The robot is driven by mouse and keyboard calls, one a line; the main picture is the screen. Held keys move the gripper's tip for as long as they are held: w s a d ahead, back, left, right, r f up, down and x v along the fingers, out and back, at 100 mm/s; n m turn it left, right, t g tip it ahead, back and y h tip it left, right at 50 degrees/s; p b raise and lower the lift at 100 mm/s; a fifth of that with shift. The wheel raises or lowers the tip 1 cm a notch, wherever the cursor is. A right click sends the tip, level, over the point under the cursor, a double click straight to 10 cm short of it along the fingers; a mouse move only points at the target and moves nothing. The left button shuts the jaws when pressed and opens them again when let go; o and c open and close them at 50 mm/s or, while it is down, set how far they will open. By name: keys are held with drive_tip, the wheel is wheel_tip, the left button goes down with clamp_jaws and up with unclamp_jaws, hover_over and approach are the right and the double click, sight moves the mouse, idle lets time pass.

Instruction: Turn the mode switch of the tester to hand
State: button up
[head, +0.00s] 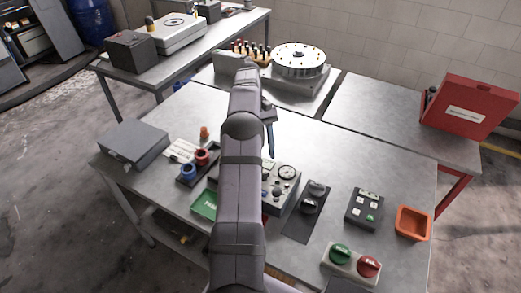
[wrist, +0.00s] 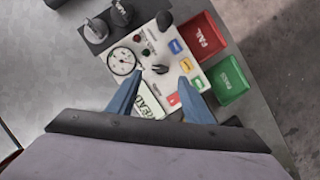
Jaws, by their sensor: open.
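The tester is a pale panel with a round dial gauge (head: 287,172), partly hidden behind my arm in the head view. In the wrist view the gauge (wrist: 123,62) is at the panel's left. A black pointer knob (wrist: 160,69), which looks like the mode switch, sits near the panel's middle; its position labels are too small to read. My gripper (wrist: 162,77) is open, with its blue fingers apart and the knob between the tips in the picture. It appears above the panel, not touching it. In the head view one blue finger (head: 271,142) shows beside my arm.
Beside the tester are a red FAIL tray (wrist: 202,39), a green PASS tray (wrist: 230,80) and a dark plate with black knobs (head: 309,204). A dark keypad box (head: 365,208), an orange tray (head: 412,223) and a green-and-red button box (head: 350,264) stand to the right.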

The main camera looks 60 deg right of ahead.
drive_tip(key=shift+v, duration=0.8)
